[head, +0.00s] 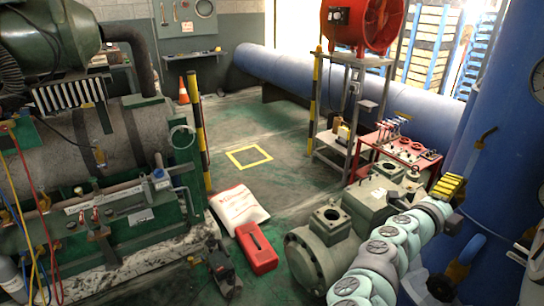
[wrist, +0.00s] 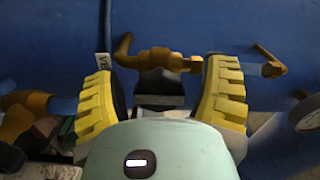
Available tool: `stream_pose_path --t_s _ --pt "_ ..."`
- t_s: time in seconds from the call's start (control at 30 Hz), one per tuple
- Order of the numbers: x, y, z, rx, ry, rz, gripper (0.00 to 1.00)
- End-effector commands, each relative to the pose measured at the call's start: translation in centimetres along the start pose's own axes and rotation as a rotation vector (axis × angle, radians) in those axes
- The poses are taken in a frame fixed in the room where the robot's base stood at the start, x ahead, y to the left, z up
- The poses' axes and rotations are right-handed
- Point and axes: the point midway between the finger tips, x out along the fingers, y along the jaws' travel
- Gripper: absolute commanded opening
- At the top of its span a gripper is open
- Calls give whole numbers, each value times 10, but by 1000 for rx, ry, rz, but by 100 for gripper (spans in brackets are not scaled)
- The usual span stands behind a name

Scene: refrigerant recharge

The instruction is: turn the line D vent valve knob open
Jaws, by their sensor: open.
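My gripper (wrist: 166,78) is open, its two ribbed yellow fingers spread apart with nothing visibly held. In the wrist view a brass valve (wrist: 158,60) with a bent handle at its left lies ahead, between and just beyond the fingertips, against a blue surface. A white tag (wrist: 103,62) beside the left finger shows part of a word, like "VE". I cannot tell for certain which part is the line D vent knob. In the head view my gripper (head: 448,188) is at the right, in front of the large blue tank (head: 505,120). Contact with the valve cannot be seen.
Other brass fittings show at the left (wrist: 22,115) and right (wrist: 270,62) of the wrist view, with a gauge (wrist: 308,112) at the right edge. In the head view a red cart (head: 405,150) stands behind my arm. Open floor (head: 285,150) lies mid-room.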

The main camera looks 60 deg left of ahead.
Motion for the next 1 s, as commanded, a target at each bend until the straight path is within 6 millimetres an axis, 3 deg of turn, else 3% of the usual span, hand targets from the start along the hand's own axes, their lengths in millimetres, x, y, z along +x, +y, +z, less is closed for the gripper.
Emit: stream_pose_path --t_s 0.23,0.7,1.0 --pt "-11 0 2 2 -4 1 74" --pt "-95 1 2 -2 -7 2 74" --pt "-119 -1 1 0 -4 -1 74"
